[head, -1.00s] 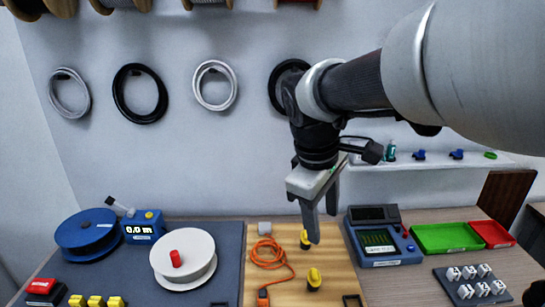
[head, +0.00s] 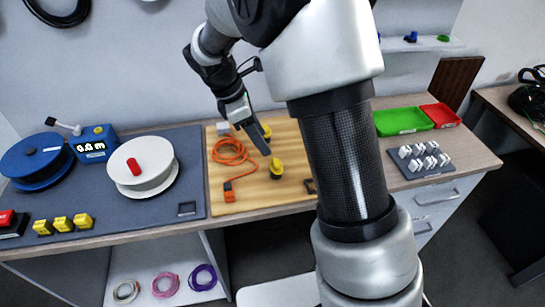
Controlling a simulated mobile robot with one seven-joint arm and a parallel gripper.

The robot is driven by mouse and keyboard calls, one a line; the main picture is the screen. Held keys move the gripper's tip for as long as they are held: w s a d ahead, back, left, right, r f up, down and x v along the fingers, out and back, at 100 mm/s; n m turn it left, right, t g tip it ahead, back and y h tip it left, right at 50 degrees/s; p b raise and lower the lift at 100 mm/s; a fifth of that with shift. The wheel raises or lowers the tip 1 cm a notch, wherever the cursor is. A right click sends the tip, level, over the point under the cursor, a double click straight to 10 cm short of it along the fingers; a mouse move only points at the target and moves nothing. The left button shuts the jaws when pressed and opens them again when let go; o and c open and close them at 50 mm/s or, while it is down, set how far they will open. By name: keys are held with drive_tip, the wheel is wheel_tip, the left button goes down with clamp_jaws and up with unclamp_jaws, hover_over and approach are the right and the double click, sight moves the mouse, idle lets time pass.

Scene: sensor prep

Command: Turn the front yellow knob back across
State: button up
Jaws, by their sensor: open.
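The front yellow knob (head: 277,170) stands on the wooden board (head: 240,200), just below and right of my gripper in the head view. The back yellow knob (head: 267,131) stands farther back on the same board, partly hidden by my gripper's finger. My gripper (head: 264,146) points down over the board between the two knobs, with its fingertips close to the front knob. It is open and holds nothing. One finger mostly hides the other, and I cannot tell whether it touches either knob.
An orange cable (head: 231,160) lies coiled left of the knobs. A white spool (head: 160,182) with a red knob sits on the dark mat farther left. My forearm hides the board's right side. Green (head: 403,121) and red (head: 441,115) trays stand back right.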

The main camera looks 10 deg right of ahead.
sight(276, 162)
drive_tip(key=x, duration=0.9)
drive_tip(key=shift+b, duration=0.3)
drive_tip(key=c, duration=1)
drive_tip(key=shift+c, duration=0.2)
